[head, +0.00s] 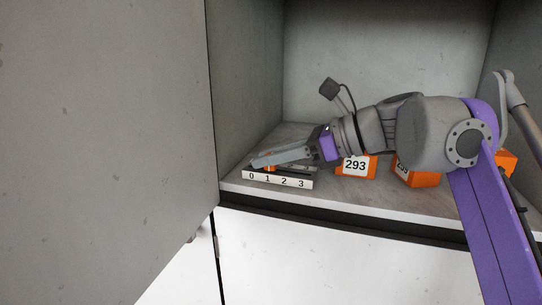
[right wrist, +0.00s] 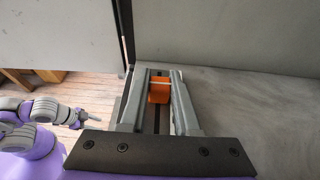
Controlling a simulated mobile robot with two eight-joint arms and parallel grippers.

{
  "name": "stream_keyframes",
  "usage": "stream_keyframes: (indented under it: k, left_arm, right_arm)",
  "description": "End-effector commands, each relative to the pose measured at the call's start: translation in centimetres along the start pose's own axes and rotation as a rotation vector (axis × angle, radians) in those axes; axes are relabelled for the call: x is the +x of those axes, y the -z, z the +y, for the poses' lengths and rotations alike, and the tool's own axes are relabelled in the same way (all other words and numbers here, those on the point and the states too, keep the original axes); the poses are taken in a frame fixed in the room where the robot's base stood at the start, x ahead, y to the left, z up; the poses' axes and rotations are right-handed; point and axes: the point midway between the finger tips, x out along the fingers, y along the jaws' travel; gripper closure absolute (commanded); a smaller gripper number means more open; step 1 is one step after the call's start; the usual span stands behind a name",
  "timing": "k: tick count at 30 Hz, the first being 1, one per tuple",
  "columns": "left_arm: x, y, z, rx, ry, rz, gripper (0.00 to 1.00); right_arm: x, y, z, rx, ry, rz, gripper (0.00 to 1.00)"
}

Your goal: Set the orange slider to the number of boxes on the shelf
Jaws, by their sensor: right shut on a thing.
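The orange slider (head: 270,168) sits on a dark track behind a white scale strip (head: 278,180) marked 0, 1, 2, 3. The slider stands near the 1. My right gripper (head: 264,161) is shut on it, and the right wrist view shows the orange block (right wrist: 159,90) between the two fingers. Orange boxes stand on the shelf (head: 390,201): one labelled 293 (head: 356,166), one partly hidden by my arm (head: 424,180), and one at the right, mostly hidden (head: 507,162). My arm may hide more. My left gripper (right wrist: 76,117) shows only small in the right wrist view.
A grey door panel (head: 105,140) fills the left of the head view. The shelf's left wall (head: 243,90) rises close to the scale. My right arm crosses the compartment above the boxes. White cabinet fronts (head: 330,260) lie below the shelf edge.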

Motion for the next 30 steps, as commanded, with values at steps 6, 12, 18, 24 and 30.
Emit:
stream_keyframes:
  k: [6, 12, 18, 24, 30]
  left_arm:
    - [-0.3, 0.3, 0.0, 0.000, 0.000, 0.003, 0.50]
    - [-0.8, 1.0, 0.0, 0.000, 0.000, 0.009, 0.50]
    - [-0.9, 1.1, 0.0, 0.000, 0.000, 0.010, 0.50]
    - [-0.8, 1.0, 0.0, 0.000, 0.000, 0.010, 0.50]
    - [-0.8, 1.0, 0.0, 0.000, 0.000, 0.010, 0.50]
  right_arm:
    - [-1.6, 0.5, -0.1, 0.001, 0.004, 0.001, 1.00]
    - [-5.1, 1.9, -0.1, 0.001, 0.004, 0.001, 1.00]
    - [-6.0, 2.4, 0.0, -0.001, 0.001, 0.000, 1.00]
    - [-6.0, 2.4, 0.0, 0.000, 0.001, 0.000, 1.00]
    - [-6.0, 2.4, 0.0, 0.000, 0.000, 0.000, 0.40]
